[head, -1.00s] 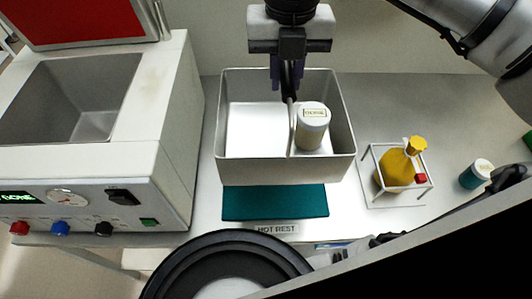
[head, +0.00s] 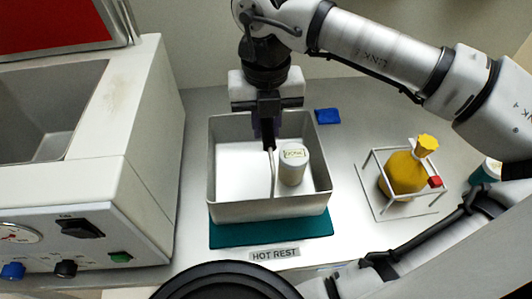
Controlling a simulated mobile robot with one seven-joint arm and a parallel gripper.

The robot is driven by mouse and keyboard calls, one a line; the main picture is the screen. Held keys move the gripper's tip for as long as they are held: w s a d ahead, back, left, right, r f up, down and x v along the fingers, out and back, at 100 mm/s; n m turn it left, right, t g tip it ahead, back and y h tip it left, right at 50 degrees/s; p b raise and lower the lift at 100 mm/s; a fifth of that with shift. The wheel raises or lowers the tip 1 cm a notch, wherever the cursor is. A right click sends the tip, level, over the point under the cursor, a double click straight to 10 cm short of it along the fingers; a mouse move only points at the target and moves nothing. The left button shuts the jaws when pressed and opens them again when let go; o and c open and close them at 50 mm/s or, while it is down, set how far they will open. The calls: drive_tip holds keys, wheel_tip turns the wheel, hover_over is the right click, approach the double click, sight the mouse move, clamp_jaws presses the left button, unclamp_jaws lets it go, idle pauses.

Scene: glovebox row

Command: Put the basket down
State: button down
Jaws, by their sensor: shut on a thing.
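The basket (head: 270,208) is a grey, open-topped metal box with a thin upright handle (head: 272,175) in its middle. A white jar (head: 293,170) with a label on its lid stands inside it, right of the handle. My gripper (head: 268,138) points down over the basket and is shut on the top of the handle. The basket is level above or on the teal mat (head: 228,241), whose front and side edges show around it. I cannot tell whether its underside touches the mat. A "HOT REST" label (head: 274,254) lies in front of the mat.
A white machine with an open basin (head: 50,110) and a control panel stands at the left. At the right are a wire frame holding a yellow bottle (head: 404,172) and a teal jar (head: 484,173). A blue block (head: 327,116) lies behind the basket.

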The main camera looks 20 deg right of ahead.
drive_tip(key=shift+f+b, duration=1.25)
drive_tip(key=shift+f, duration=1.55)
drive_tip(key=c, duration=1.3)
unclamp_jaws()
wheel_tip(320, 180, up, 12)
drive_tip(key=p, duration=0.6)
drive_tip(key=shift+p, duration=0.3)
